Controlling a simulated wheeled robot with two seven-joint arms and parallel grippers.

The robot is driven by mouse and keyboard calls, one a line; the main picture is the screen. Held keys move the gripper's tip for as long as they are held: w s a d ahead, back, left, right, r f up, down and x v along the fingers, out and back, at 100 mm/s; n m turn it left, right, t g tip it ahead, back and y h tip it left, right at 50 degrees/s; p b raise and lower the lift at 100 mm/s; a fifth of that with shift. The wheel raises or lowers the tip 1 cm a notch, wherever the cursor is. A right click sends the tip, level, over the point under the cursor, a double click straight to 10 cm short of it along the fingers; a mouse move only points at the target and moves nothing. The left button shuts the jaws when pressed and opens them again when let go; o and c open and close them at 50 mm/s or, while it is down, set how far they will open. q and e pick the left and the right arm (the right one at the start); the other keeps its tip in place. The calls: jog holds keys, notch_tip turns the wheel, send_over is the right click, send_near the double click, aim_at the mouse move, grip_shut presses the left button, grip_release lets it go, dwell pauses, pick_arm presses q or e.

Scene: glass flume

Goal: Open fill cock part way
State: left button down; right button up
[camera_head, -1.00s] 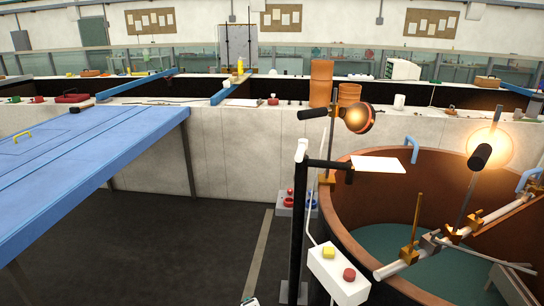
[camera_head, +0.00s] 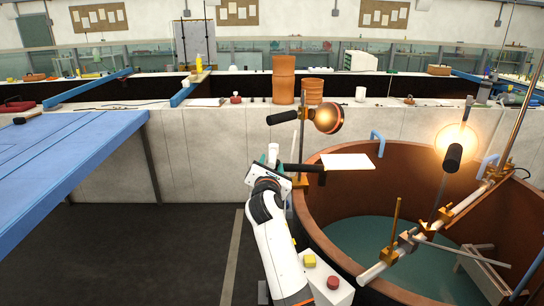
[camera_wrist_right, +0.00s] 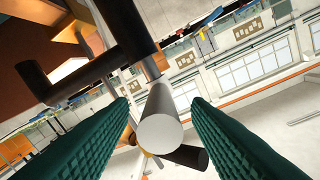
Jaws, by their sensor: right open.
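A white cylindrical end piece (camera_head: 273,152) stands upright beside a black bar (camera_head: 304,168) near the tank's left rim; it may be the fill cock's handle, but I cannot tell for sure. My right gripper (camera_head: 271,164) is open at this piece. In the right wrist view the white cylinder (camera_wrist_right: 160,130) faces the camera between the two green ribbed fingers (camera_wrist_right: 160,120), with gaps on both sides. Contact does not show. The stem below is hidden by my right arm and hand. My left gripper is out of view.
A round brown tank (camera_head: 315,222) with dark water stands at right. A white plate (camera_head: 348,161) and a copper-coloured lamp (camera_head: 327,119) are close by the hand. A box with yellow and red buttons (camera_head: 326,287) is below. A blue table (camera_head: 60,165) lies left; floor between is clear.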

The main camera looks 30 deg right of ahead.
aim_at(272, 158)
jog(key=shift+x, duration=2.2)
grip_shut()
